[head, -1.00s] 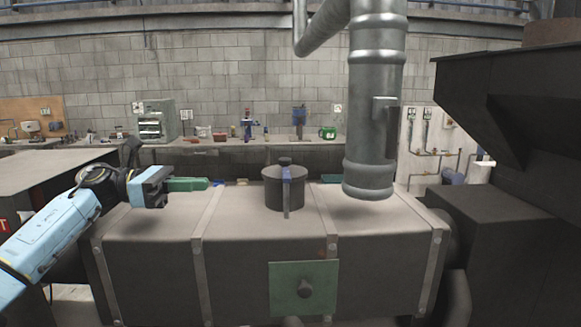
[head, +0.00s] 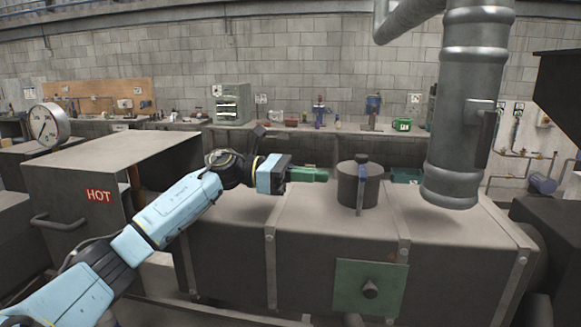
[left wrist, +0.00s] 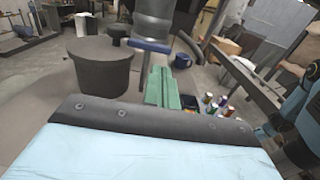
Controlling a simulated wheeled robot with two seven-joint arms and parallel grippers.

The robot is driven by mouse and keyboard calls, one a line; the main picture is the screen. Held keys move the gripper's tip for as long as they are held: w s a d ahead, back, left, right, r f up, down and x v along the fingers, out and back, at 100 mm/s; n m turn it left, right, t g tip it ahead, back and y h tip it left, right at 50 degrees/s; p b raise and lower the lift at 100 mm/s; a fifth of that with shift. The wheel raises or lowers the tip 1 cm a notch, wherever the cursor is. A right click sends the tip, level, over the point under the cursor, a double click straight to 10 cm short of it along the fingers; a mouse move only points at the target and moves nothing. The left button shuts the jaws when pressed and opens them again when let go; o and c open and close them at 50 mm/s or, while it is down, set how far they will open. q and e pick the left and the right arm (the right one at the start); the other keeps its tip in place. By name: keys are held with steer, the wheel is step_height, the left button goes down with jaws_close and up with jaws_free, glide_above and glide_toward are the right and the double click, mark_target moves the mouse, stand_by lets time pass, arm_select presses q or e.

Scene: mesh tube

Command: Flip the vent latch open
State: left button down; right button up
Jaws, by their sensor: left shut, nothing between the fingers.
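The vent is a dark round pot (head: 347,187) with a small knob on top of a long grey box (head: 310,222). The latch (head: 361,190) is a narrow grey strip hanging down the pot's front, with a blue piece at its top. In the left wrist view the pot (left wrist: 98,68) is at upper left, and the blue piece (left wrist: 149,46) sticks out at its right. My left gripper (head: 322,175), with green fingers, is shut and empty, left of the pot and apart from it in the head view. The fingers also show in the left wrist view (left wrist: 162,90). My right gripper is out of view.
A thick metal pipe (head: 465,110) hangs over the box to the right of the pot. A green plate with a knob (head: 370,290) is on the box's front. A cabinet marked HOT (head: 75,190) stands at left. A workbench runs along the back wall.

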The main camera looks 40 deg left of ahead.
mark_target(361, 194)
arm_select(q)
steer(key=p+x, duration=0.1)
steer(key=x, duration=0.4)
steer(key=shift+d+p, duration=0.25)
steer(key=shift+p, duration=0.05)
steer(key=shift+w, duration=0.1)
steer(key=shift+d, duration=0.15)
